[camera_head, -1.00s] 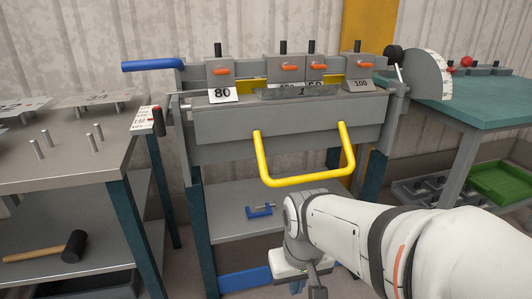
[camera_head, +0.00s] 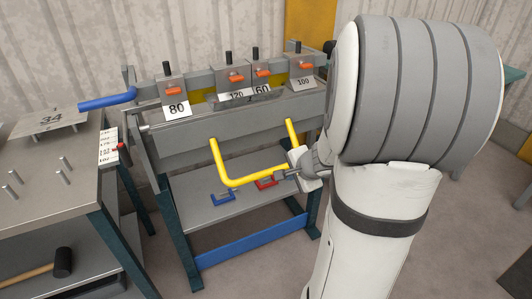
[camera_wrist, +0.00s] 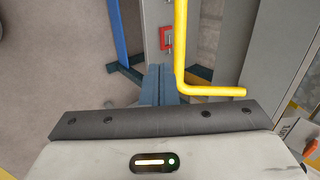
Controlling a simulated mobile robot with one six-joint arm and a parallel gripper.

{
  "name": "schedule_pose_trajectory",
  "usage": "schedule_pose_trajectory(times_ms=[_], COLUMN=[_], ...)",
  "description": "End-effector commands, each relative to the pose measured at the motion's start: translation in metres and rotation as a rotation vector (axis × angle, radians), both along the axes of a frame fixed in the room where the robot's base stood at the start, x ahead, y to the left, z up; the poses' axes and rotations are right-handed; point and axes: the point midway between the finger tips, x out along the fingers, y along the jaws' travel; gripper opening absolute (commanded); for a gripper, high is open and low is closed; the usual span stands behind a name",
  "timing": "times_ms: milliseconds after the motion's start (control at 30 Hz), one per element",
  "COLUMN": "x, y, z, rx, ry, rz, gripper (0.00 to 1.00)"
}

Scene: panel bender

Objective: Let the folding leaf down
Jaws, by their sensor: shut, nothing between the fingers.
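The folding leaf (camera_head: 190,148) is the long grey front plate of the panel bender, under the clamp bar. Its yellow U-shaped handle (camera_head: 216,165) sticks out from the front and shows in the wrist view (camera_wrist: 181,40) too. My gripper (camera_head: 279,175) is at the right part of the handle's crossbar, its fingers pointing left. In the wrist view its fingers (camera_wrist: 160,72) are shut and empty, close beside the handle; I cannot tell whether they touch it. My arm hides the handle's right corner and the bender's right end.
Numbered clamp blocks (camera_head: 171,100) and a blue lever (camera_head: 107,98) top the bender. Blue (camera_head: 222,199) and red (camera_head: 266,183) clamps lie on its lower shelf. A steel workbench (camera_head: 60,190) with pegs and a mallet (camera_head: 38,274) stands left. Floor in front is open.

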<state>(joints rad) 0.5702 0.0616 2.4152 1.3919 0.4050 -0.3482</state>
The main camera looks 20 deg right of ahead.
Motion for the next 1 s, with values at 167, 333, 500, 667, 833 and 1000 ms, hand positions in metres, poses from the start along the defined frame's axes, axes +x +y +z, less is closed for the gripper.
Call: schedule_pose_trajectory(times_ms=[167,333,500,667,833,1000], x=[0.005,0.023,0.047,0.069,0.092,0.102], y=[-0.011,-0.01,-0.009,-0.008,-0.008,-0.008], z=[-0.007,-0.032,-0.06,-0.081,-0.081,-0.083], rx=[0.013,0.013,0.013,0.012,0.01,0.01], ry=[-0.001,0.0,0.0,-0.001,-0.003,-0.003], rz=[-0.056,-0.053,-0.052,-0.051,-0.052,-0.054], gripper=[0.0,0.0,0.0,0.0,0.0,0.0])
